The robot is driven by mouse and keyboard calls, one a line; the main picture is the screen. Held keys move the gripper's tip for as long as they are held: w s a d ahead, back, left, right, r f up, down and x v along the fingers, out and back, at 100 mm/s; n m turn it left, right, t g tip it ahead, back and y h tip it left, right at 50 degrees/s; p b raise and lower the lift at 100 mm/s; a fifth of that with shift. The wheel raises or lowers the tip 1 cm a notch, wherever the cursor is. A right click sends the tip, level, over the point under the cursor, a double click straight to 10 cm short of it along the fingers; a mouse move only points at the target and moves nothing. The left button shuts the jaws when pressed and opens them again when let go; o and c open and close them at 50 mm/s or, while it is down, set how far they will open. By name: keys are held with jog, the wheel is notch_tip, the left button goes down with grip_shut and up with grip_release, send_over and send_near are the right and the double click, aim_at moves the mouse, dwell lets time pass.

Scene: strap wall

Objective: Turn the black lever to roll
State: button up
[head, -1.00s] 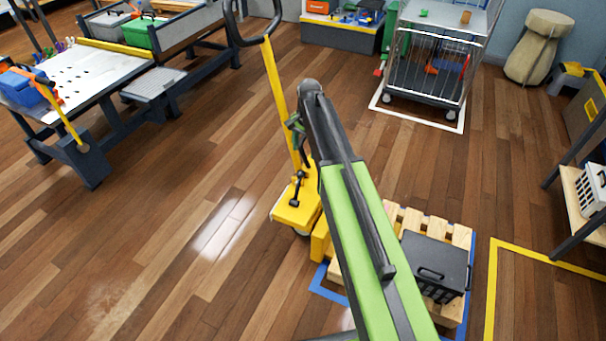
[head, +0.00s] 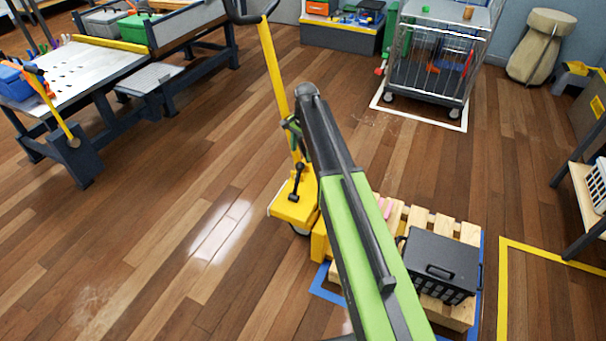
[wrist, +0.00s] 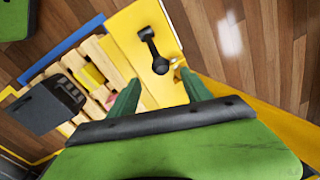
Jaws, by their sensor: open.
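The black lever (head: 296,181) stands on the yellow base of a yellow pallet jack (head: 287,208) in the head view, left of my arm. In the wrist view the black lever (wrist: 152,48) lies on the yellow plate, just beyond and between my fingers. My gripper (wrist: 160,88) shows two green fingers spread apart with nothing between them. No contact with the lever is visible. In the head view my arm hides most of the gripper. Any markings beside the lever are too small to read.
A wooden pallet (head: 455,314) with a dark crate (head: 441,262) stands right of the jack, inside blue floor tape. The jack's yellow handle post (head: 273,75) rises behind the lever. A wire cart (head: 432,62) stands at the back. The floor to the left is clear.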

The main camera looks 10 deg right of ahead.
aim_at(301, 163)
jog(key=f+b, duration=0.4)
jog(key=f, duration=0.1)
jog(key=f+b, duration=0.2)
jog(key=f, duration=0.1)
jog(key=shift+w+a, duration=0.2)
jog(key=shift+w, duration=0.05)
jog(key=shift+r, duration=0.15)
grip_shut()
jog(key=shift+s+d, duration=0.1)
dwell(0.6)
